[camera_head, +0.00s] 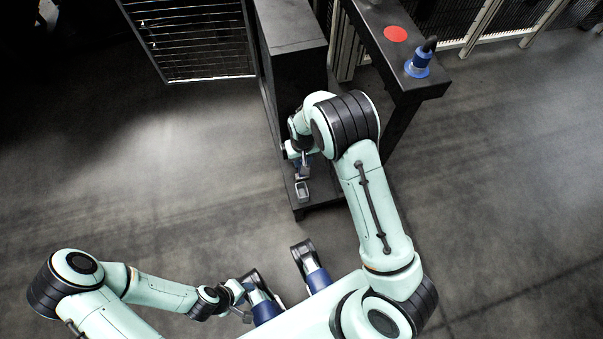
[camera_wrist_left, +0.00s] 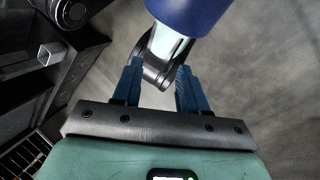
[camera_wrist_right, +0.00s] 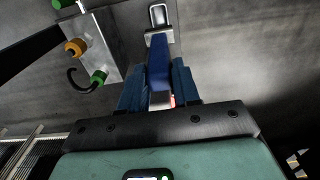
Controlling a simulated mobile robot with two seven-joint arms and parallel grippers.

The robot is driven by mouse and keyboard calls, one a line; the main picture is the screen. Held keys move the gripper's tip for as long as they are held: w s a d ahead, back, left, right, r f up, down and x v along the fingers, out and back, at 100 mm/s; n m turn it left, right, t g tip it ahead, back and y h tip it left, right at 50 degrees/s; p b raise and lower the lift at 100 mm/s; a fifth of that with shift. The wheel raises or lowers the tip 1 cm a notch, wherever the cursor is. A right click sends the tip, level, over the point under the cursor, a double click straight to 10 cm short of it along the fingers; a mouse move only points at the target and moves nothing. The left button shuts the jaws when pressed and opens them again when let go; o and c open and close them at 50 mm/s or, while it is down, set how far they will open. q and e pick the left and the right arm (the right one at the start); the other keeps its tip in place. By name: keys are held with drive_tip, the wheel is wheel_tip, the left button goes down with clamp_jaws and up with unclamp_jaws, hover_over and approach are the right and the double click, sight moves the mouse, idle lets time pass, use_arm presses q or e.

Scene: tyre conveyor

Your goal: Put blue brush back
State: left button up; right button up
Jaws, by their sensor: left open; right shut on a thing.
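The blue brush (camera_wrist_right: 159,68) is held between the fingers of my right gripper (camera_wrist_right: 158,92). In the head view, my right gripper (camera_head: 302,158) is by the dark stand, above a small square metal holder (camera_head: 302,190). The holder also shows ahead of the brush in the right wrist view (camera_wrist_right: 159,17). The brush is apart from the holder or just over it; I cannot tell the gap. My left gripper (camera_head: 247,300) is open and empty, low at the front, and shows its two blue fingers in the left wrist view (camera_wrist_left: 160,88).
A dark table (camera_head: 432,90) at upper right bears a red disc (camera_head: 395,34) and a blue tool with a black handle (camera_head: 418,64). A metal block with green and orange knobs (camera_wrist_right: 95,45) is close to my right gripper. A wire rack (camera_head: 195,40) stands upper left. Floor is clear at left.

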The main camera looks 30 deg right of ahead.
wheel_tip(320, 180, down, 6)
drive_tip(key=shift+r+b, duration=0.15)
drive_tip(key=shift+b, duration=0.3)
wheel_tip(320, 180, down, 4)
drive_tip(key=shift+f+b, duration=0.2)
drive_tip(key=shift+b, duration=0.3)
drive_tip(key=shift+f, duration=0.3)
use_arm(q)
drive_tip(key=shift+w+a+f+t, duration=0.15)
drive_tip(key=shift+w+a+f, duration=0.05)
drive_tip(key=shift+w+f, duration=0.4)
drive_tip(key=shift+w+a+f+t, duration=0.2)
drive_tip(key=shift+w+f, duration=0.25)
drive_tip(key=shift+f, duration=0.15)
use_arm(e)
drive_tip(key=shift+r, duration=0.1)
use_arm(q)
drive_tip(key=shift+w+a+f+t+b, duration=0.3)
drive_tip(key=shift+w+f+b, duration=0.15)
drive_tip(key=shift+w+f, duration=0.15)
use_arm(e)
drive_tip(key=shift+f, duration=0.6)
drive_tip(key=o, duration=1.1)
drive_tip(key=shift+c, duration=0.2)
use_arm(q)
drive_tip(key=shift+r, duration=0.1)
